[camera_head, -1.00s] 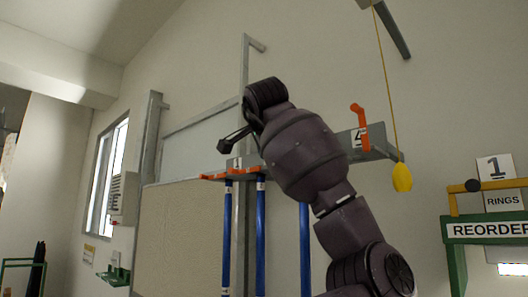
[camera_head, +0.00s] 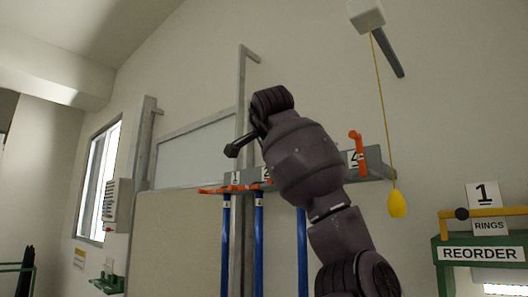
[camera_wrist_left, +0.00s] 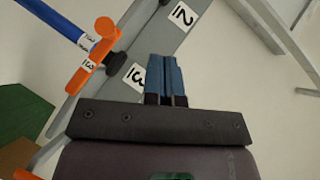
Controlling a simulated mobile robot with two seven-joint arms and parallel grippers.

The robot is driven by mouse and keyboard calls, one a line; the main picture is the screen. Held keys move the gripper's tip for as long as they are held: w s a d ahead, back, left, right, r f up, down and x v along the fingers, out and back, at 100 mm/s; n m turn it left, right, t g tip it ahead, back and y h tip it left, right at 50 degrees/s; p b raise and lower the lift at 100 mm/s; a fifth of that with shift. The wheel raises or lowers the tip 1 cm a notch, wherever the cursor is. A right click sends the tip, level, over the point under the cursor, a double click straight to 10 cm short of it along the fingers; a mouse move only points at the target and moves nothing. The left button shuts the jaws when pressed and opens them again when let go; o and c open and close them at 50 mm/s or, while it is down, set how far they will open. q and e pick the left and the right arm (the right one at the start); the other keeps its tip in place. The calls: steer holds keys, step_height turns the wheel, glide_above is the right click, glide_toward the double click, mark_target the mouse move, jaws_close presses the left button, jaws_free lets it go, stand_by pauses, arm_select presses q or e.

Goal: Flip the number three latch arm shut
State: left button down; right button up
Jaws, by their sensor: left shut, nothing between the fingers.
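The orange number three latch arm (camera_wrist_left: 92,66) shows in the left wrist view beside a black pivot knob, with its "3" tag. It lies across the upper end of a blue rod (camera_wrist_left: 62,24). Whether it is fully seated I cannot tell. My left gripper (camera_wrist_left: 166,62) has its blue fingers shut and empty, right of the latch and apart from it, over the grey rail (camera_wrist_left: 160,47). In the head view my arm hides latch three; the third blue rod (camera_head: 302,255) shows below it. My right gripper is not in view.
In the head view, the orange number four latch (camera_head: 356,148) stands raised. The orange latch at one (camera_head: 218,190) lies flat. A yellow pull (camera_head: 397,204) hangs on a cord at the right. A green reorder stand (camera_head: 446,270) is farther right.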

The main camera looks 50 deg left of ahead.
arm_select(q)
steer(key=s+r+b, duration=0.2)
steer(key=s+r, duration=0.5)
steer(key=shift+d, duration=0.35)
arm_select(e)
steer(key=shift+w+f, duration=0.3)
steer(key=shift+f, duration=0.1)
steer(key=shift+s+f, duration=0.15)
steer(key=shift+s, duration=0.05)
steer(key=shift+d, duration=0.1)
